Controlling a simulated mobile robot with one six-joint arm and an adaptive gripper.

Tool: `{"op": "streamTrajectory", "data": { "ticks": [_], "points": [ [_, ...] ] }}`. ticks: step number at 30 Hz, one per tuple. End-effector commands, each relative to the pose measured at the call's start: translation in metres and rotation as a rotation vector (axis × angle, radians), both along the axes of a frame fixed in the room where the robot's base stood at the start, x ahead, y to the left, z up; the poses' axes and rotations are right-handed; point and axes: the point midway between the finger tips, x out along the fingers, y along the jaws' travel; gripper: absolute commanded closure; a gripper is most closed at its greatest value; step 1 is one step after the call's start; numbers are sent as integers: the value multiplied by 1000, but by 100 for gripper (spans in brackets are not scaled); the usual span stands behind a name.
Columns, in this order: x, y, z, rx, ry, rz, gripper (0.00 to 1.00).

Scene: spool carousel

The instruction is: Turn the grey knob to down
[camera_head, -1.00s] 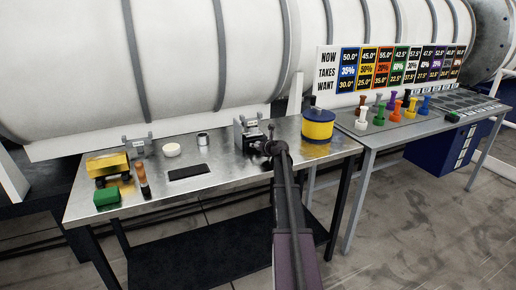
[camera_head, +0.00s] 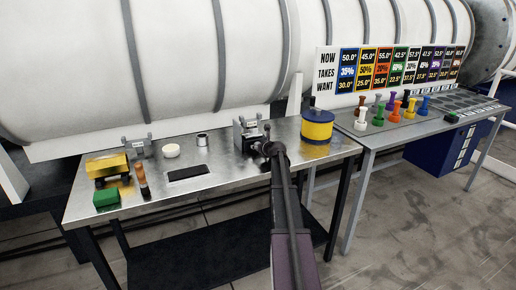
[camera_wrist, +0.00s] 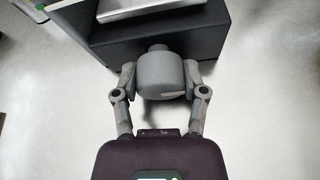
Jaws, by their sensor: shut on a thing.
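The grey knob (camera_wrist: 161,74) shows in the wrist view as a smooth rounded body with a small darker stub at its top and a pale mark at its lower right. My gripper (camera_wrist: 160,82) has one finger on each side of it and is shut on it. In the head view my gripper (camera_head: 268,147) is at the metal fixture on the near table, and my arm hides the knob there. I cannot read which way the knob points.
A dark block (camera_wrist: 210,38) lies just beyond the knob. On the metal table (camera_head: 225,175) stand a yellow-and-blue spool (camera_head: 317,126), a metal bracket (camera_head: 247,133), a black pad (camera_head: 188,173) and a green block (camera_head: 106,197). Coloured pegs stand on the right table (camera_head: 350,135).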

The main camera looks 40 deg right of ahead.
Motion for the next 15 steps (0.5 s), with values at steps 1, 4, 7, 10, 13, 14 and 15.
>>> {"op": "streamTrajectory", "data": {
  "ticks": [1, 4, 7, 10, 13, 14, 15],
  "points": [
    [1, 1, 0, -33, 8, 2, 92],
    [1, 2, 0, -106, 24, 1, 92],
    [1, 1, 0, -184, 43, 1, 92],
    [0, 1, -1, -264, 62, 0, 92],
    [1, 1, -1, -338, 80, 0, 92],
    [1, 1, -1, -358, 85, 0, 92],
    [1, 1, -1, -383, 91, 0, 92]
  ]
}}
